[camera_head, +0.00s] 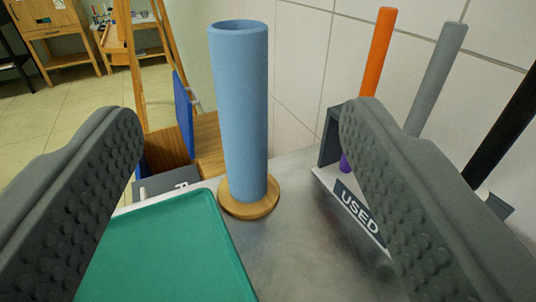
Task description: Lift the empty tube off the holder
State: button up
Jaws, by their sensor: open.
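The empty tube (240,120) is a light blue, hollow cylinder with an open top. It stands upright on a round wooden holder (236,211) on a grey metal surface. My gripper (241,130) is open, with one dark, studded finger at the left and one at the right. The tube stands between the fingers in the picture, with a gap on each side, and looks farther away than the fingertips. Neither finger appears to touch it. Whatever part of the holder is inside the tube is hidden.
A green tray (170,255) lies in front-left of the holder. A rack labelled USED (358,212) stands at right, partly behind my right finger, near orange (377,50), grey (436,75) and black (505,125) sticks. A tiled wall (310,60) rises behind. The grey surface (290,235) is clear right of the tray.

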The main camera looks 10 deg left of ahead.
aim_at(246, 48)
jog(key=w, duration=0.3)
jog(key=w+a, duration=0.1)
jog(key=w, duration=0.3)
jog(key=w+a, duration=0.1)
jog(key=w, duration=0.3)
jog(key=shift+w+f, duration=0.2)
jog(key=shift+w, duration=0.05)
jog(key=shift+w+a, duration=0.3)
jog(key=shift+w, duration=0.6)
jog(key=shift+w+a, duration=0.3)
jog(key=shift+w, duration=0.65)
jog(key=shift+w+a, duration=0.3)
jog(key=shift+w, duration=0.6)
jog(key=c, duration=1.3)
